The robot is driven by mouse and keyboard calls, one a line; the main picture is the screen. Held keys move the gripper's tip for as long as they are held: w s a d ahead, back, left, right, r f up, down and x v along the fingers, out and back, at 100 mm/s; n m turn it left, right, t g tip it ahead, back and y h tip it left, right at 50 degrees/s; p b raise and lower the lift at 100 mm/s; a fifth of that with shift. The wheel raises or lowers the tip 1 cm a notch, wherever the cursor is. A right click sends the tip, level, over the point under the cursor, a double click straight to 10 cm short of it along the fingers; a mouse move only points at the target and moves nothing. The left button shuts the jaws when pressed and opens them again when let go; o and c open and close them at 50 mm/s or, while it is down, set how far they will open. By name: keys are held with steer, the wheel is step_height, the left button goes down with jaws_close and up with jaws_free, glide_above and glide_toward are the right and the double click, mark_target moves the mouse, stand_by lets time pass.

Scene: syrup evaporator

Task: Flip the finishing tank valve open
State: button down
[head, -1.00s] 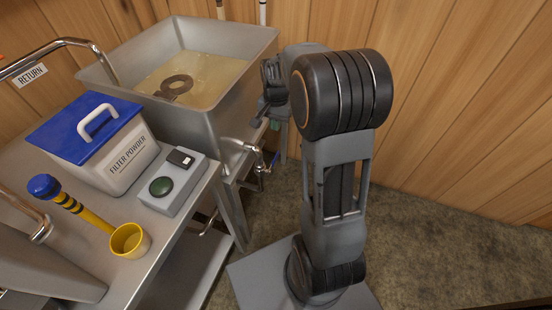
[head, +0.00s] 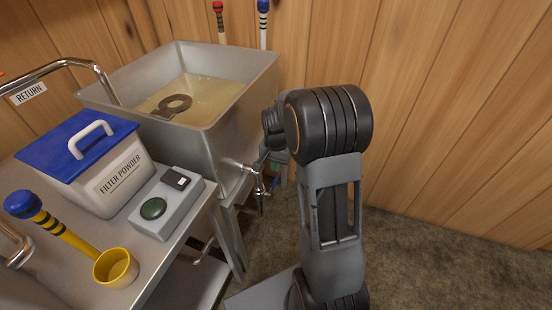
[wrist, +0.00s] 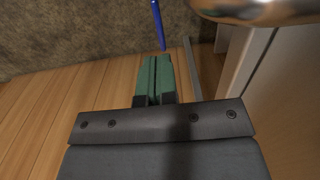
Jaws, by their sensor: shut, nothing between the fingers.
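The finishing tank (head: 235,110) is a steel basin of amber liquid at the back. Its valve (head: 258,180) is a metal tap low on the tank's right side. The valve's slim blue handle (head: 275,184) shows beside the tap. In the wrist view the handle (wrist: 158,24) is a blue rod just beyond my fingertips, with a small gap seeming to lie between. My gripper (wrist: 155,60) has green fingers that are shut and empty. In the head view the arm partly hides the gripper. Blurred shiny metal (wrist: 262,10), likely the tap, lies upper right in the wrist view.
A steel bench (head: 165,255) at left carries a filter powder bin (head: 115,180), a control box (head: 165,208) and a yellow cup (head: 116,267). The wooden wall (head: 450,110) stands behind. Bare floor (head: 420,260) lies to the right.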

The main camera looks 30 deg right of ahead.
mark_target(277, 178)
steer(key=shift+f+b, duration=0.95)
steer(key=shift+f, duration=1.65)
steer(key=shift+w+d+f, duration=0.15)
steer(key=shift+f, duration=0.3)
step_height(277, 178, up, 14)
steer(key=w+d+p, duration=0.1)
steer(key=p, duration=0.6)
steer(key=shift+w+d, duration=0.3)
steer(key=shift+d, duration=0.05)
steer(key=shift+f, duration=0.15)
steer(key=shift+s+g+y+b, duration=0.15)
steer(key=shift+g+y+b, duration=0.55)
steer(key=shift+b, duration=0.3)
